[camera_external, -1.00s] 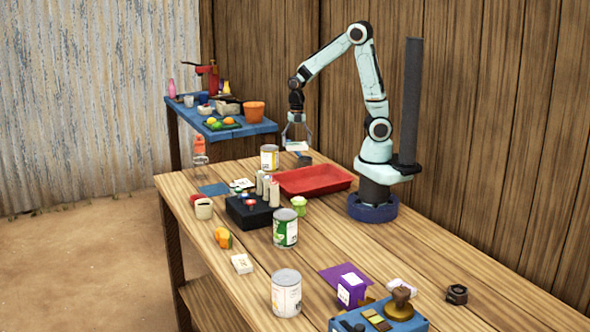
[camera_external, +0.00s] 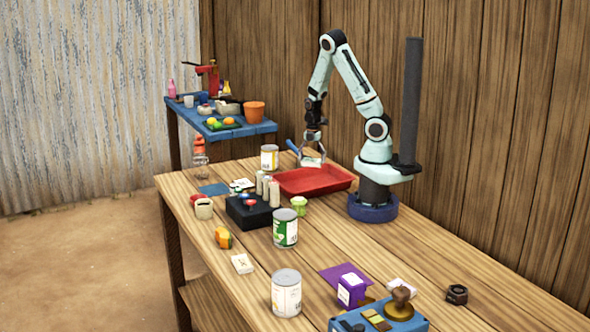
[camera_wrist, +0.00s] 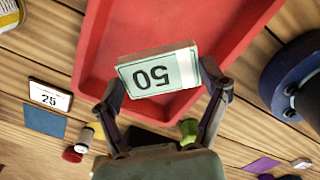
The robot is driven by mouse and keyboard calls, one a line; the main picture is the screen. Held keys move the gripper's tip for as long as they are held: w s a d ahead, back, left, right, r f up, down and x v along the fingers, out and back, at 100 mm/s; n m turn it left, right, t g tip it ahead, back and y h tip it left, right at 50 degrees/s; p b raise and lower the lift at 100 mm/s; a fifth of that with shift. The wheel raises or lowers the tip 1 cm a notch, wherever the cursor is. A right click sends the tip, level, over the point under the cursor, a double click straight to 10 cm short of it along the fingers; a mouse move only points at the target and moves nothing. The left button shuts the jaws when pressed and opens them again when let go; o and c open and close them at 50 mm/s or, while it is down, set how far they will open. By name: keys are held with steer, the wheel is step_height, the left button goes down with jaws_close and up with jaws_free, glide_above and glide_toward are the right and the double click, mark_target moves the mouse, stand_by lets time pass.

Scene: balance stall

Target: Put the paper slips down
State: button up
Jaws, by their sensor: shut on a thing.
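My gripper (camera_wrist: 165,95) is shut on a stack of paper slips (camera_wrist: 158,72) marked "50", pale green with a white band. In the external view my gripper (camera_external: 312,158) holds the slips (camera_external: 312,162) over the back part of the red tray (camera_external: 300,183). In the wrist view the slips are in front of the red tray (camera_wrist: 215,25), which looks empty where it shows. I cannot tell exactly how high above the tray floor they are.
A can (camera_external: 269,158) stands just left of the tray. A black box (camera_external: 248,212) with pale cylinders (camera_external: 270,188) beside it and a green cup (camera_external: 299,205) are in front. A card marked "25" (camera_wrist: 50,96) lies near a blue mat (camera_wrist: 44,122).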

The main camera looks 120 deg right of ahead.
mark_target(312, 160)
step_height(312, 160, down, 8)
steer(key=shift+f, duration=0.1)
steer(key=shift+f, duration=0.1)
stand_by(0.3)
steer(key=o, duration=1)
steer(key=shift+c, duration=0.2)
step_height(312, 160, up, 12)
steer(key=shift+r, duration=0.15)
